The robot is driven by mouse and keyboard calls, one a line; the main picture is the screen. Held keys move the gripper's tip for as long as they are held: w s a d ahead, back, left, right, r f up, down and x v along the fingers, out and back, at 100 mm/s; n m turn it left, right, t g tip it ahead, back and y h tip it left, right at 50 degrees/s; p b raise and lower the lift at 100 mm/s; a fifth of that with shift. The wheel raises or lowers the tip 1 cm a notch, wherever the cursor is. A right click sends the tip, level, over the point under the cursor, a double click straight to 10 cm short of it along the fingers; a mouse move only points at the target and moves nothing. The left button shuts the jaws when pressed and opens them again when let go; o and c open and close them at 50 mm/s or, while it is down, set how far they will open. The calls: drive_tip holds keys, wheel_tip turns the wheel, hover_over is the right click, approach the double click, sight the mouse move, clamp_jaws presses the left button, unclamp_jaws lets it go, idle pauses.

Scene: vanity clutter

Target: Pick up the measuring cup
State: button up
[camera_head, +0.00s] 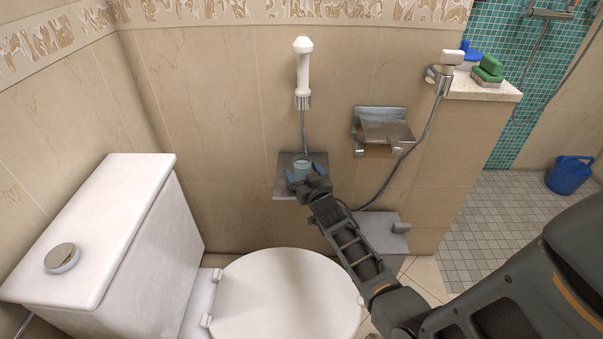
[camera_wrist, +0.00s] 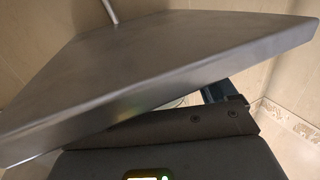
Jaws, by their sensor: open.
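A small clear cup (camera_head: 302,163), which looks like the measuring cup, is at the small grey wall shelf (camera_head: 318,159). My gripper (camera_head: 303,177) reaches it from the front right with its fingers open. The bluish fingertips appear close around the cup's lower part; I cannot tell whether they touch it. In the wrist view the grey shelf (camera_wrist: 140,75) fills much of the picture and hides most of the fingers. A bluish finger (camera_wrist: 214,93) and a sliver of a clear rim, probably the cup (camera_wrist: 174,103), show past its edge.
The toilet lid (camera_head: 290,300) and white tank (camera_head: 110,225) are at the lower left. A paper holder (camera_head: 383,128) is on the wall right of the shelf. A hose (camera_head: 408,150) hangs near my arm. A ledge (camera_head: 478,86) holds sponges.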

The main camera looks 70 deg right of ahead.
drive_tip(key=shift+w+d, duration=0.35)
drive_tip(key=shift+d, duration=0.05)
drive_tip(key=shift+c, duration=0.5)
drive_tip(key=c, duration=1)
drive_tip(key=shift+c, duration=0.7)
drive_tip(key=shift+r, duration=0.15)
